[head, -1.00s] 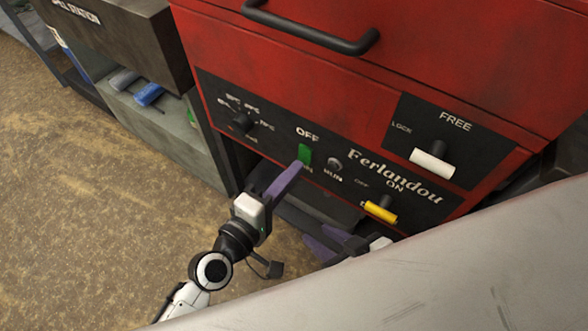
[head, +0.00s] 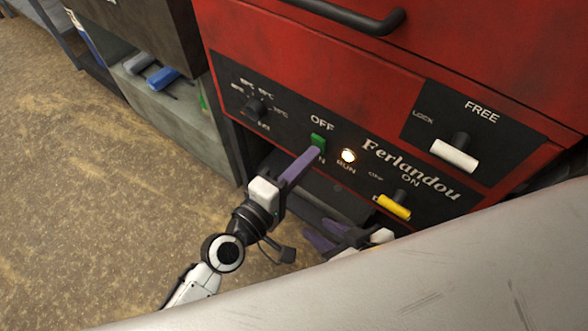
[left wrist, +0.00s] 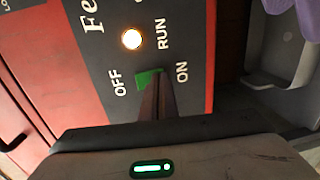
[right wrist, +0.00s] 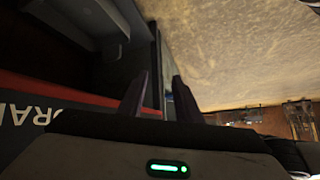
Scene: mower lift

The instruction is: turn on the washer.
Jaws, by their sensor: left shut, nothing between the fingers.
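The red washer's dark control panel (head: 230,75) shows in the head view. Its green OFF/ON switch (head: 317,141) also shows in the left wrist view (left wrist: 148,79). The RUN lamp (head: 348,156) glows and is bright in the left wrist view (left wrist: 132,39). My left gripper (head: 312,157) is shut and empty, its tips at the ON side of the switch, covering part of it; they appear to touch it. My right gripper (head: 318,235) is below the panel, its fingers apart and empty in the right wrist view (right wrist: 158,88).
A yellow-handled knob (head: 394,207), a white LOCK/FREE handle (head: 454,156) and a temperature dial (head: 256,108) are on the washer front. A black bar handle (head: 350,17) is above. A pale grey surface (head: 400,265) fills the lower right. A grey shelf unit (head: 180,120) stands left.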

